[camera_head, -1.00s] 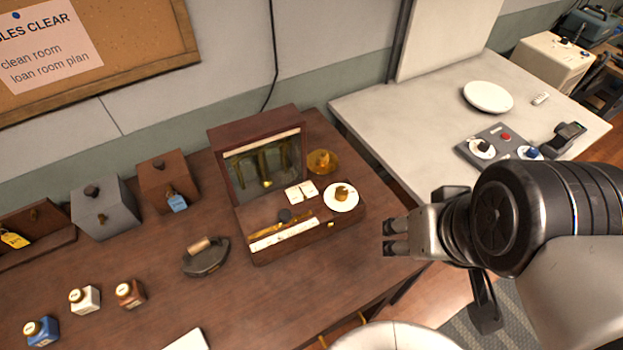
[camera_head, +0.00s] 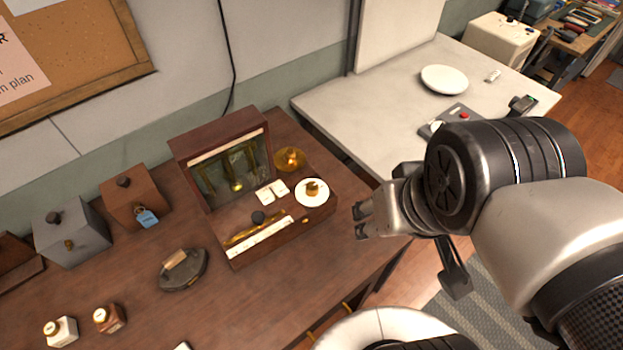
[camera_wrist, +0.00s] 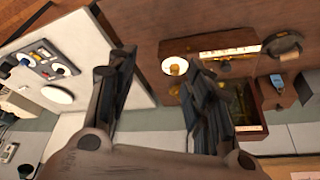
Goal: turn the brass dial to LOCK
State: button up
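A dark wooden instrument box (camera_head: 222,160) with its lid raised stands on the brown table. The brass dial (camera_head: 313,187) sits on a round white plate (camera_head: 325,195) at the right end of the box. Any lettering on the plate is too small to read. My gripper (camera_head: 362,220) is to the right of the dial, apart from it. In the wrist view its fingers (camera_wrist: 163,65) are spread with nothing between them.
A white table (camera_head: 375,105) at the back right holds a control panel (camera_head: 440,127) and a white plate (camera_head: 444,79).

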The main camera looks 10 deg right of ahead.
jog(key=w+a+r+g+p, duration=0.2)
jog(key=w+r, duration=0.1)
jog(key=w, duration=0.5)
jog(key=m+g+p, duration=0.1)
jog(key=g+p, duration=0.2)
jog(key=p, duration=0.1)
send_over(312, 186)
notch_tip(312, 186, down, 8)
jog(key=shift+h, duration=0.3)
notch_tip(312, 186, down, 17)
jog(key=b, duration=0.3)
jog(key=shift+r+b, duration=0.1)
jog(key=shift+b, duration=0.2)
jog(key=c, duration=1.1)
